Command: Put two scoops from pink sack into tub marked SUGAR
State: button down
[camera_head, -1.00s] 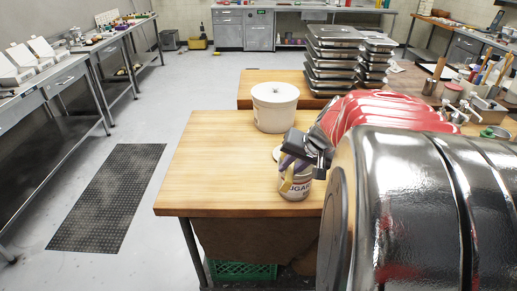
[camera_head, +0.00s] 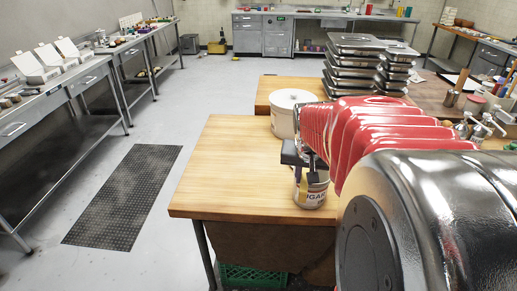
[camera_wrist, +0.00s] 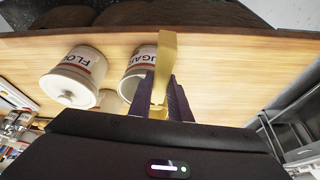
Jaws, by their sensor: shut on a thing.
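The white tub marked SUGAR (camera_head: 315,193) stands on the wooden table near its front edge. It also shows in the wrist view (camera_wrist: 135,81), partly behind my fingers. My gripper (camera_head: 303,163) is at this tub, over its left side in the head view. In the wrist view my gripper (camera_wrist: 160,100) has its purple fingers shut on a yellow scoop (camera_wrist: 167,48), which sticks out past the fingertips. Whether the scoop holds anything cannot be told. The tub's inside is hidden. No pink sack is in view.
A lidded tub marked FLOUR (camera_wrist: 75,78) stands beside the SUGAR tub. A large white lidded bucket (camera_head: 285,115) and stacked metal trays (camera_head: 350,70) stand farther back. Brown sacks (camera_wrist: 60,14) lie past the table edge. The table's left part (camera_head: 235,170) is clear.

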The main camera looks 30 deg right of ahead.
jog(key=shift+r, duration=2.05)
dwell(0.4)
